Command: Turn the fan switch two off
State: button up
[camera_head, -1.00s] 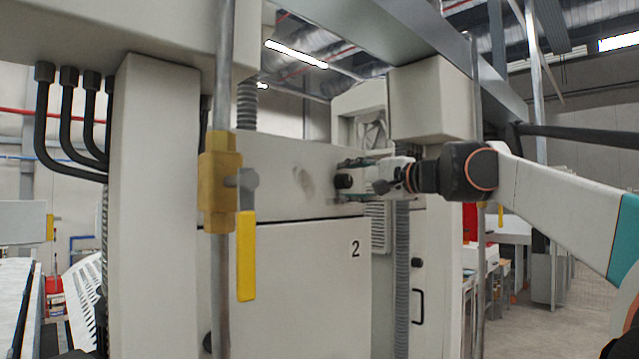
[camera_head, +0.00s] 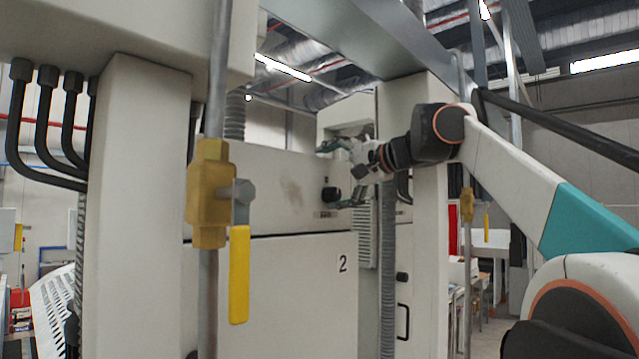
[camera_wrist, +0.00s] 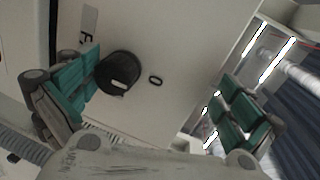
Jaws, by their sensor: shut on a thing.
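The black round knob (camera_head: 331,195) is on the pale cabinet panel above the door marked 2. In the wrist view, the knob (camera_wrist: 118,72) has a pale line on its face, and a small "0" mark is printed beside it. My gripper (camera_head: 343,174) is at the panel, with its lower finger by the knob. In the wrist view, the left green pads of my gripper (camera_wrist: 160,103) lie against the knob's side, while the right finger stands well away from it. The knob's exact angle is hard to tell.
A vertical pipe with a brass valve (camera_head: 209,194) and yellow handle (camera_head: 239,274) stands in front of the cabinet at left. A pale column (camera_head: 426,220) rises right of the panel. A grey corrugated hose (camera_head: 388,270) hangs beside it.

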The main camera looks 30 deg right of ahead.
jog(key=shift+s+d+r, duration=0.1)
jog(key=shift+d+r, duration=0.1)
jog(key=shift+r, duration=0.3)
jog(key=shift+s+d+r, duration=0.1)
jog(key=shift+s+d, duration=0.05)
jog(key=shift+s, duration=0.1)
jog(key=shift+s+d, duration=0.15)
jog(key=shift+d, duration=0.1)
jog(key=shift+c, duration=0.2)
jog(key=shift+s+d, duration=0.25)
jog(key=shift+s, duration=0.2)
jog(key=shift+c, duration=0.5)
jog(key=v, duration=0.5)
jog(key=shift+s+a+f, duration=0.2)
jog(key=shift+s+a, duration=0.05)
jog(key=shift+s, duration=0.05)
jog(key=c, duration=0.6)
jog(key=shift+s+d+f, duration=0.1)
jog(key=shift+s+d, duration=0.5)
jog(key=shift+s, duration=1.15)
jog(key=shift+s+d+f, duration=0.15)
jog(key=shift+s+d, duration=0.45)
jog(key=shift+s, duration=1.1)
jog(key=shift+s+d+f, duration=0.1)
jog(key=shift+s+d, duration=0.55)
jog(key=shift+s, duration=1.1)
